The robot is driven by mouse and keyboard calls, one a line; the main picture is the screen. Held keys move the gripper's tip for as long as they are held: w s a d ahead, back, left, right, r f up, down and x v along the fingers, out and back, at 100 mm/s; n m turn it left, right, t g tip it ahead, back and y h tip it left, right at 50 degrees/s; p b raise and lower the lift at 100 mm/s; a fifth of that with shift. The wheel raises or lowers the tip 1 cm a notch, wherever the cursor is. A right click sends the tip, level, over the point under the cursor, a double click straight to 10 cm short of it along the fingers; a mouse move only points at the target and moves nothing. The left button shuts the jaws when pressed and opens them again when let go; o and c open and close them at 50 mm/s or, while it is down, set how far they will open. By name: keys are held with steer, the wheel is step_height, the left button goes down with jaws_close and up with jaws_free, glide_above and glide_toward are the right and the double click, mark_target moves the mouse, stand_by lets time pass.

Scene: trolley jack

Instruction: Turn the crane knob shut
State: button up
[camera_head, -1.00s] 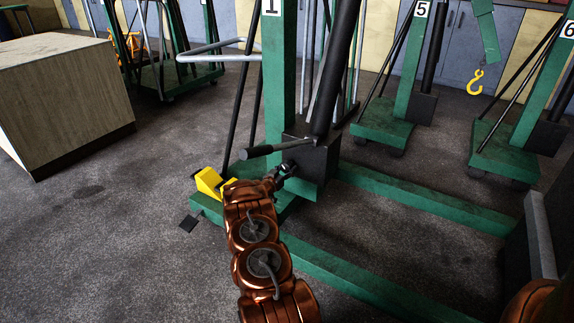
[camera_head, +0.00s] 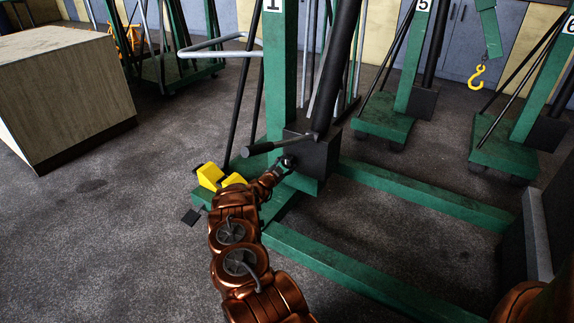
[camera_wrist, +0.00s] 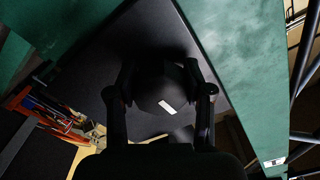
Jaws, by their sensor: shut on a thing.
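The green crane numbered 1 has a black pump block (camera_head: 315,155) low on its post (camera_head: 280,75). The crane knob (camera_wrist: 160,85) is dark and faceted, with a small white mark on its face. It shows between my fingers in the wrist view, in front of the black block. In the head view the knob (camera_head: 288,160) is small and partly hidden by my gripper (camera_head: 281,168). My gripper (camera_wrist: 163,98) is shut on the knob, one finger on each side.
A black handle lever (camera_head: 270,147) sticks out left just above my gripper. Yellow blocks (camera_head: 213,177) sit on the crane's base at left. Green legs (camera_head: 340,265) run right along the floor. A box-like bench (camera_head: 70,95) stands left; open floor lies between.

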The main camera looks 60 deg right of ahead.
steer(key=shift+r+m, duration=0.1)
steer(key=shift+m, duration=0.3)
steer(key=o, duration=1.2)
steer(key=shift+c, duration=0.2)
steer(key=shift+a, duration=0.15)
steer(key=a, duration=1.1)
steer(key=shift+s+a, duration=0.25)
steer(key=shift+a, duration=0.1)
